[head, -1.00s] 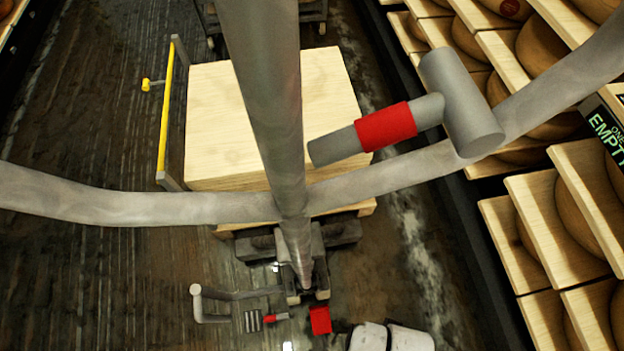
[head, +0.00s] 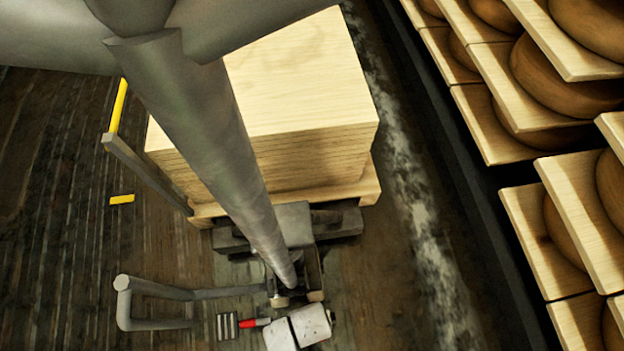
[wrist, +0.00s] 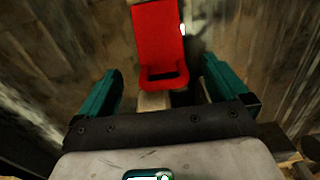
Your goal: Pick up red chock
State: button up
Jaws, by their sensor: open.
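The red chock (wrist: 160,35) shows in the wrist view just ahead of my gripper. It is a flat red block with a dark opening at its near end, which lies between the lines of the two fingers. My gripper (wrist: 160,86) has two teal fingers spread wide apart, one on each side, and is open and empty.
A wooden stack (head: 310,155) on a pallet stands just beyond my gripper. Shelves of cheese wheels (head: 565,70) line the right side.

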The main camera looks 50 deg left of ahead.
jog(key=shift+f+b, duration=2.45)
jog(key=shift+f, duration=1.25)
jog(key=shift+c, duration=0.4)
jog(key=shift+r, duration=0.1)
jog(key=c, duration=1.2)
